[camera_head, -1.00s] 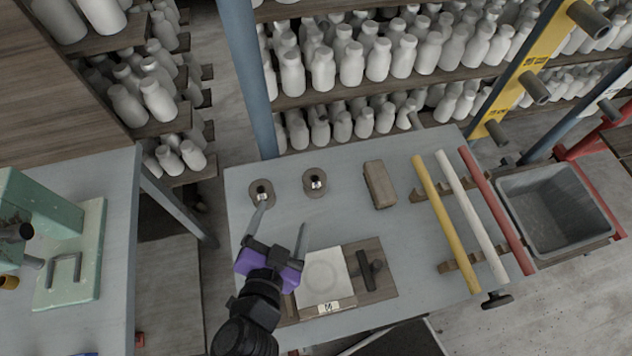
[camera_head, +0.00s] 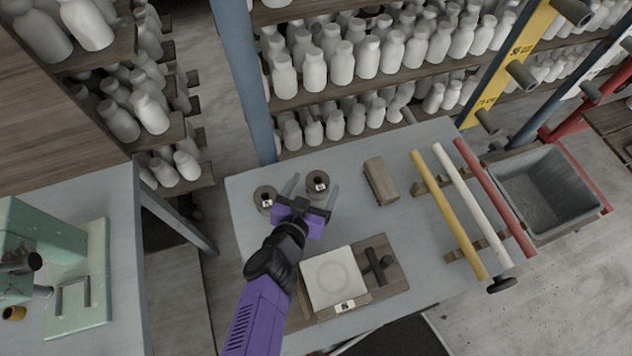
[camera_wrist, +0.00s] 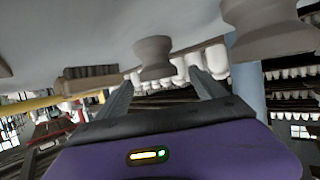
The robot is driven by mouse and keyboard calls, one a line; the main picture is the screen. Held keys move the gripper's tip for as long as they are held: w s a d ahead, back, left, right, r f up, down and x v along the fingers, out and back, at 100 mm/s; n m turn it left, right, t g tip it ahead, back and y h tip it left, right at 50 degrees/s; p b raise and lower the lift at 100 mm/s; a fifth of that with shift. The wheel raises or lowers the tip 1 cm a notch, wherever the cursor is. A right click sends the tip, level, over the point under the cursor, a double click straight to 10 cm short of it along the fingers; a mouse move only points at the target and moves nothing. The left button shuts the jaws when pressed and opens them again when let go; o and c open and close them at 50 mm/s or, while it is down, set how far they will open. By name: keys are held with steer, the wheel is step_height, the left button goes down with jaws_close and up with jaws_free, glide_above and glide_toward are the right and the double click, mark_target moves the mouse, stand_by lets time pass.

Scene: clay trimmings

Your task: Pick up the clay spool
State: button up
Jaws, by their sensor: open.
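Two brown-grey clay spools stand upright on the grey table. The right spool (camera_head: 317,181) is directly ahead of my gripper (camera_head: 312,188), whose open fingers point toward it, one on each side. In the wrist view this spool (camera_wrist: 153,55) shows between the fingertips (camera_wrist: 160,77), with no visible contact. The left spool (camera_head: 264,196) stands just left of the left finger. In the wrist view it is large at the upper right (camera_wrist: 267,30). My gripper holds nothing. How deep the right spool sits between the fingers is hard to tell.
A brown block (camera_head: 380,180) lies right of the spools. A board with a pale square slab (camera_head: 333,277) is near the front. Yellow, white and red bars (camera_head: 465,200) lie farther right, beside a grey bin (camera_head: 545,200). Shelves of white bottles stand behind.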

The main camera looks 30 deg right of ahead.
mark_target(321, 174)
steer(key=x, duration=0.2)
steer(key=p+x, duration=0.1)
steer(key=x, duration=0.3)
steer(key=shift+s+f, duration=0.1)
steer(key=shift+f, duration=0.2)
steer(key=c, duration=1.7)
